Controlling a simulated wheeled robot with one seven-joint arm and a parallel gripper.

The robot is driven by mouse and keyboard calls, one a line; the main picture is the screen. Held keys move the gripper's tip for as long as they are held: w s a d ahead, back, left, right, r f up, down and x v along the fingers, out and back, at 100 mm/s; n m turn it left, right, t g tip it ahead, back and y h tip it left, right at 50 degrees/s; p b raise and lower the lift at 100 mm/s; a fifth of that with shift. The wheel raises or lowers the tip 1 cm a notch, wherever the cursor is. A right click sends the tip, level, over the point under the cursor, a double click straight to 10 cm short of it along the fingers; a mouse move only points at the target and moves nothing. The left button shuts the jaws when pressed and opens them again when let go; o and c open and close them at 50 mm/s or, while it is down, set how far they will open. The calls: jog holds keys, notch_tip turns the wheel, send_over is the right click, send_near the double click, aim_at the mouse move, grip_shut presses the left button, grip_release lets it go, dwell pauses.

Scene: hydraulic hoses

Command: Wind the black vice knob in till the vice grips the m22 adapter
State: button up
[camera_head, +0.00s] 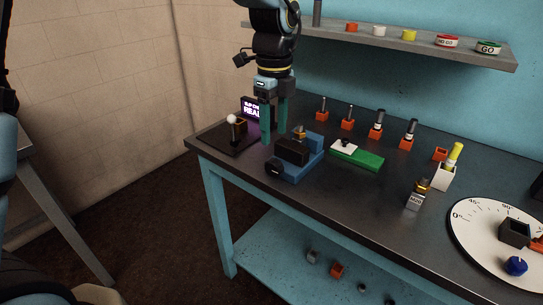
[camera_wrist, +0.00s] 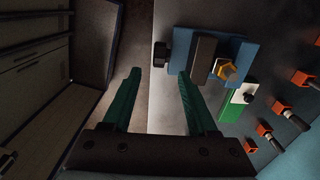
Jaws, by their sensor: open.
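The vice (camera_head: 313,158) is a blue base with a dark block jaw (camera_head: 292,150) on the workbench. Its black knob (camera_head: 273,167) sticks out at the front left, and the knob also shows in the wrist view (camera_wrist: 160,54). The m22 adapter (camera_head: 300,131), brass-coloured, sits at the vice behind the dark block; it also shows in the wrist view (camera_wrist: 226,69). I cannot tell whether the jaws touch it. My gripper (camera_head: 274,136) points down with its green fingers apart and empty. In the wrist view the knob lies beyond the fingertips, nearer the right finger, apart from both.
A dark pad (camera_head: 216,139) with a white-topped lever and a lit display (camera_head: 251,107) stand left of the vice. A green and white block (camera_head: 358,155) lies to its right. Several orange holders (camera_head: 347,124) stand behind. A round dial (camera_head: 485,225) is at far right.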

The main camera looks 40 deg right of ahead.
aim_at(274, 160)
notch_tip(274, 160, down, 10)
jog(key=shift+r+p, duration=0.25)
jog(key=shift+p, duration=0.7)
grip_shut()
